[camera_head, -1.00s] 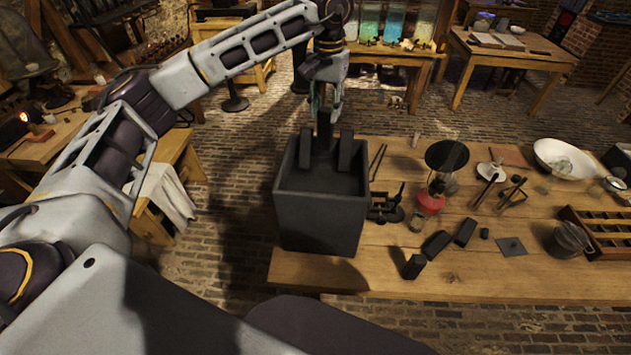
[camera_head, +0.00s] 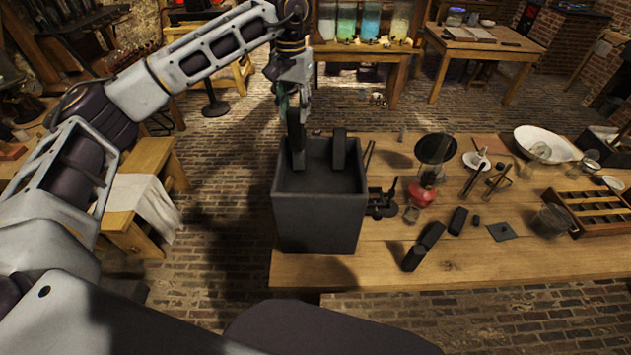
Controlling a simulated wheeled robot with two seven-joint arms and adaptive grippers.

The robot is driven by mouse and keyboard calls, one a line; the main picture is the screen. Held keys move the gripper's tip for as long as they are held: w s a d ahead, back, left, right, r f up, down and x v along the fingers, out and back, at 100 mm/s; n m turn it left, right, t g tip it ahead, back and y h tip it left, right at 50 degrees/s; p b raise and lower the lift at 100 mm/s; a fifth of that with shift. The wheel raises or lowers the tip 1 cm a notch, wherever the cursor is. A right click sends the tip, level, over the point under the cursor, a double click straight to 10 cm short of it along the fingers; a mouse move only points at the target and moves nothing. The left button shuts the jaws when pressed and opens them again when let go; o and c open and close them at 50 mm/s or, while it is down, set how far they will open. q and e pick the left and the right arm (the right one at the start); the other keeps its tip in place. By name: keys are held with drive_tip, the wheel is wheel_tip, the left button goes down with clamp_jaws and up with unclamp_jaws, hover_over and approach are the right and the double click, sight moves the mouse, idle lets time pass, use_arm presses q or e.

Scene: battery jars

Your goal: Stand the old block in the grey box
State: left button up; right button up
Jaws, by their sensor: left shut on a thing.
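The grey box (camera_head: 318,222) stands open at the left end of the wooden table. My left gripper (camera_head: 293,108) points down over the box's back left part. It is shut on a dark block (camera_head: 294,130), which hangs roughly upright. The held block lines up with a dark slab (camera_head: 299,158) at the box's back left, so I cannot tell where one ends or whether they touch. A second dark slab (camera_head: 339,150) stands at the back right of the box. The box floor is mostly in shadow. My right gripper is not in view.
Several dark blocks (camera_head: 431,235) lie right of the box. A red lamp (camera_head: 429,186) and small black stand (camera_head: 382,202) are beside it. A white basin (camera_head: 546,145) and a slotted wooden tray (camera_head: 592,212) occupy the right. The table's front edge is clear.

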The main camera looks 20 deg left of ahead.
use_arm(q)
drive_tip(key=shift+s+d+n, duration=0.25)
drive_tip(key=shift+d+n, duration=0.05)
drive_tip(key=shift+d, duration=0.15)
drive_tip(key=shift+s+d+n, duration=0.25)
drive_tip(key=shift+s+n, duration=0.05)
drive_tip(key=shift+s, duration=0.05)
drive_tip(key=s+d+r+n+b, duration=0.1)
drive_tip(key=s+d+n+b, duration=0.2)
drive_tip(key=s+d+n, duration=0.2)
drive_tip(key=shift+s+n, duration=0.55)
drive_tip(key=shift+n, duration=0.05)
idle(0.3)
